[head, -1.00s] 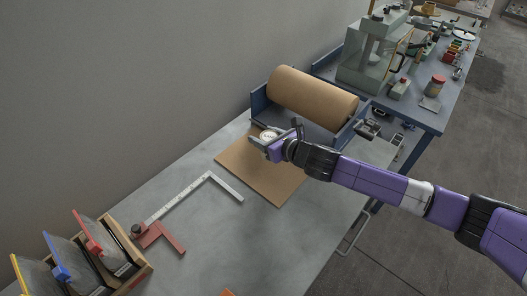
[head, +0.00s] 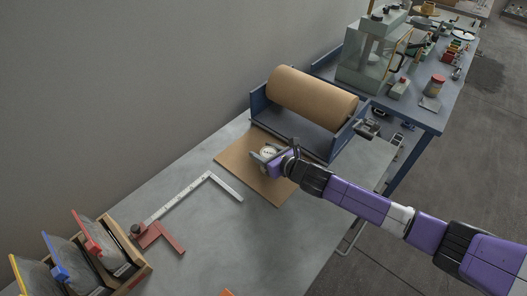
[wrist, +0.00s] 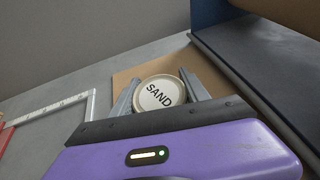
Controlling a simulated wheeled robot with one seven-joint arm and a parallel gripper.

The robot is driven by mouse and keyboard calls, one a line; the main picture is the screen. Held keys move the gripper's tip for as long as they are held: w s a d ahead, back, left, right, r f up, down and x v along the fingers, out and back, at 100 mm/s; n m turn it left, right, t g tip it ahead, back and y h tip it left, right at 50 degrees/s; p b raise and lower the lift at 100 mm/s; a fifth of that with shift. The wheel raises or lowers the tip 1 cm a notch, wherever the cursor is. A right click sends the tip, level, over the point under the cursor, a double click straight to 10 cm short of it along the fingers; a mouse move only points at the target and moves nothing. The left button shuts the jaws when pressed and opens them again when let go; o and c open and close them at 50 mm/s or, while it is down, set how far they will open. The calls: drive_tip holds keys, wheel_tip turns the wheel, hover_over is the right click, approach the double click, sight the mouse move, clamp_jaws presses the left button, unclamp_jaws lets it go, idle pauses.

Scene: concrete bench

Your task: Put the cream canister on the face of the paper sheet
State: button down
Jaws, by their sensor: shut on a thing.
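The cream canister (wrist: 158,93) has a round lid marked "SAND" and sits between the fingers of my gripper (wrist: 160,98) in the wrist view. In the head view the canister (head: 268,152) is small and partly hidden by my gripper (head: 268,157). My gripper is shut on it. The brown paper sheet (head: 237,160) lies flat on the grey bench, and the canister is over its face. The sheet also shows behind the canister in the wrist view (wrist: 125,78). I cannot tell whether the canister's base touches the paper.
A blue holder with a brown paper roll (head: 310,92) stands just behind the sheet. A steel square (head: 222,186) and a red clamp-like tool (head: 160,238) lie to the left. A wooden rack (head: 128,270) stands front left. Bare bench lies in front of the sheet.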

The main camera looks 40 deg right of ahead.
drive_tip(key=c, duration=0.6)
unclamp_jaws()
drive_tip(key=shift+o, duration=0.2)
drive_tip(key=shift+r, duration=0.15)
drive_tip(key=s+a+r+m+y, duration=0.15)
drive_tip(key=s+m, duration=0.65)
drive_tip(key=s, duration=0.9)
drive_tip(key=s+a+r+m, duration=0.25)
drive_tip(key=s+m, duration=0.45)
drive_tip(key=s, duration=0.9)
drive_tip(key=s+a+r+m, duration=0.5)
drive_tip(key=a+m, duration=0.1)
drive_tip(key=m, duration=0.4)
drive_tip(key=s+a+r+m+t+h, duration=0.1)
drive_tip(key=s+a+r+m, duration=0.4)
drive_tip(key=m, duration=0.6)
drive_tip(key=shift+a, duration=1.05)
drive_tip(key=shift+r+h, duration=0.1)
drive_tip(key=shift+h, duration=0.15)
